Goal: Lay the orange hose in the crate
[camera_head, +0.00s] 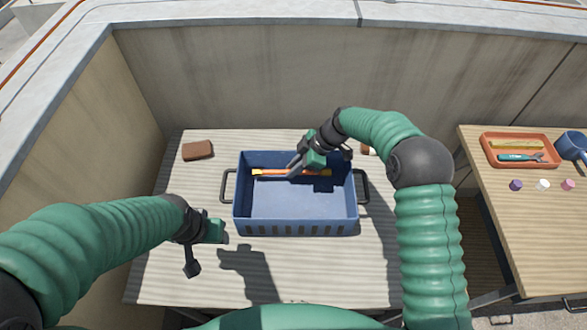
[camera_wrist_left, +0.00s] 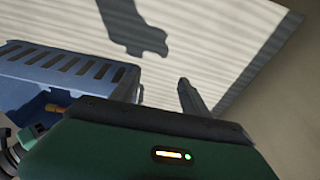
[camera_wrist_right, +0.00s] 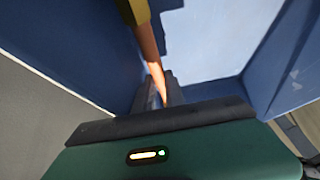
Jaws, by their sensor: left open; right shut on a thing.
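The blue crate (camera_head: 297,228) stands on the slatted table with a dark handle at each end. The orange hose (camera_head: 262,172) lies along the inside of the crate's back wall, with yellowish ends. My right gripper (camera_head: 294,171) reaches into the crate and is shut on the hose; the right wrist view shows the hose (camera_wrist_right: 148,45) running up from between the fingers, a brass-coloured end (camera_wrist_right: 132,11) at the top. My left gripper (camera_head: 193,262) is open and empty over the table, left of the crate's front. The left wrist view shows the crate's slotted side (camera_wrist_left: 75,64).
A brown block (camera_head: 198,150) lies at the table's back left. A small object (camera_head: 368,150) sits behind the crate's right end. The table's front is clear.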

